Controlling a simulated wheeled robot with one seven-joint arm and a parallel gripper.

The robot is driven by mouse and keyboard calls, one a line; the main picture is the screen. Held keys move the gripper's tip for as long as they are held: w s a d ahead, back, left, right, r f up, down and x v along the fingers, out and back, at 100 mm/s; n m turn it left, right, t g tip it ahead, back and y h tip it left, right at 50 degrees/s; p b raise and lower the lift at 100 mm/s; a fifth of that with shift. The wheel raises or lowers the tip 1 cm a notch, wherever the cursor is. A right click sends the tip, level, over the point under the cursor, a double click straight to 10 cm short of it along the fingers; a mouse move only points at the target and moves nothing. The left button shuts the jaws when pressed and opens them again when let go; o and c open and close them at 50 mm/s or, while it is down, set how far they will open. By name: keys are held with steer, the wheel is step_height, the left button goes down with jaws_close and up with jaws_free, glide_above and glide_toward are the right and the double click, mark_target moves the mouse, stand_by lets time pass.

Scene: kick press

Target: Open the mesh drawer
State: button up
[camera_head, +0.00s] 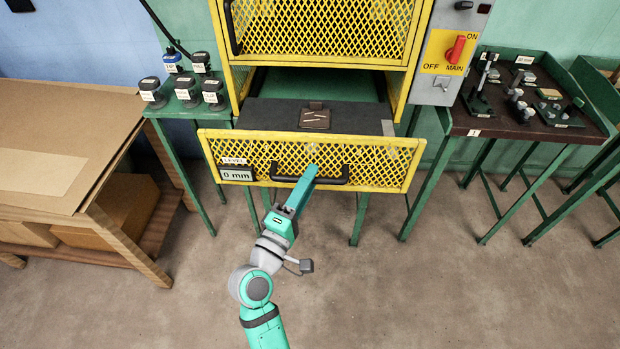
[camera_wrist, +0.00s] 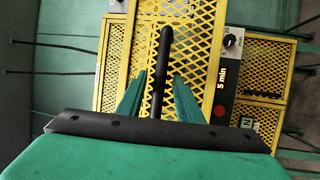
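The yellow mesh drawer (camera_head: 380,163) stands out from the green frame, with its dark inner surface (camera_head: 265,115) showing behind the front. A small brown plate (camera_head: 315,119) with light pins lies on that surface. The black bar handle (camera_head: 335,181) runs across the drawer front; in the wrist view the handle (camera_wrist: 164,50) looks upright. In the wrist view my gripper's two teal fingers (camera_wrist: 160,80) stand either side of the bar, with narrow gaps visible. The head view does not show the finger gap.
A yellow mesh guard (camera_head: 320,30) is above the drawer. A cardboard-topped bench (camera_head: 60,140) stands left, and a small green stand with labelled pots (camera_head: 187,92) is beside the frame. A dark-topped table with parts (camera_head: 530,115) stands right. The floor in front is clear.

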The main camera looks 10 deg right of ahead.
steer(key=v, duration=1)
